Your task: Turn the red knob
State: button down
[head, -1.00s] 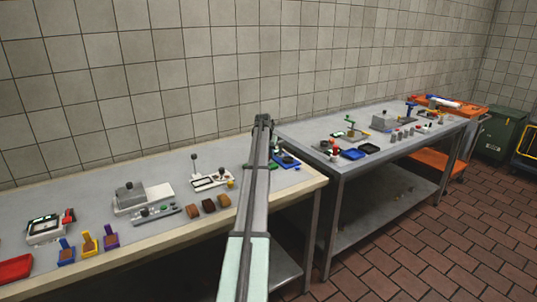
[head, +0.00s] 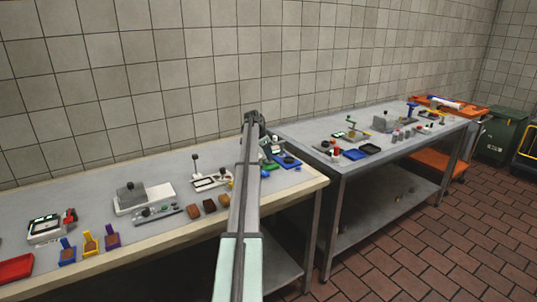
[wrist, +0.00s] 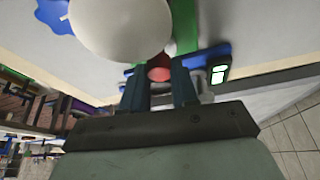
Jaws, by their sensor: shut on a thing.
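The red knob (wrist: 159,74) shows in the wrist view between the tips of my gripper (wrist: 160,92). The two dark fingers are shut on it, one on each side. The knob sits by a blue bar, with a dark blue unit with a lit display (wrist: 219,75) to its right. In the head view my arm covers the knob and most of my gripper. Part of a device with a display (head: 275,149) shows just right of the arm.
A large pale round thing (wrist: 120,25) is close above my fingers in the wrist view, beside a green part (wrist: 185,28). On the near table (head: 90,200) stand several tools and brown blocks (head: 209,206). A second metal table (head: 345,165) stands to the right.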

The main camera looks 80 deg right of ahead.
jog(key=shift+m, duration=0.5)
jog(key=shift+y, duration=0.3)
jog(key=c, duration=1.1)
grip_release()
jog(key=shift+c, duration=0.2)
